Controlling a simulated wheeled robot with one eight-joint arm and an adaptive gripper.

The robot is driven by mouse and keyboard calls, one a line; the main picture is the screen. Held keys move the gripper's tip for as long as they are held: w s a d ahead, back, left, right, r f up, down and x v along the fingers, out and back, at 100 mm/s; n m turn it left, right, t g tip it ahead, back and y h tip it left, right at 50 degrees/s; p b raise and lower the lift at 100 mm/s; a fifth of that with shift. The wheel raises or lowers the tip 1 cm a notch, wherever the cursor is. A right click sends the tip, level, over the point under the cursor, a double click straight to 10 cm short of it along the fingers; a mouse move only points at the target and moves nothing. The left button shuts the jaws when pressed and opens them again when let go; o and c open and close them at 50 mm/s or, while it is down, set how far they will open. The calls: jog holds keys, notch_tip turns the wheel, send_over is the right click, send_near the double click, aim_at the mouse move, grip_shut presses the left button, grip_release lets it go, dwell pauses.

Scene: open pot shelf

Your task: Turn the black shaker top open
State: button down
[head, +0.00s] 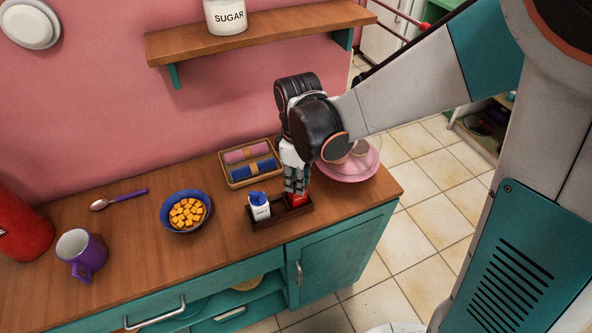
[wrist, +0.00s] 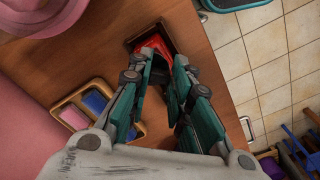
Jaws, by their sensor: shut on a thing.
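A red shaker (head: 298,200) stands in a small dark wooden tray (head: 283,219) near the counter's front edge. My gripper (head: 296,186) points down over it with its fingers closed in at its upper end. In the wrist view the red body (wrist: 153,42) shows just past the fingertips of my gripper (wrist: 166,58). A dark shape, seemingly the shaker's black top (wrist: 160,74), shows between the fingers. The fingers mostly hide the top, so how far it is turned cannot be seen. A white shaker with a blue top (head: 260,207) stands to the left in the same tray.
A blue bowl of orange cubes (head: 186,212) is to the left. A tray of rolled cloths (head: 249,164) lies behind, and a pink plate (head: 356,164) lies behind to the right. A purple mug (head: 82,256) and a spoon (head: 118,199) are farther left. A wall shelf (head: 262,32) hangs above.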

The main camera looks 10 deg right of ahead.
jog(key=c, duration=1.4)
grip_release()
jog(key=shift+c, duration=0.2)
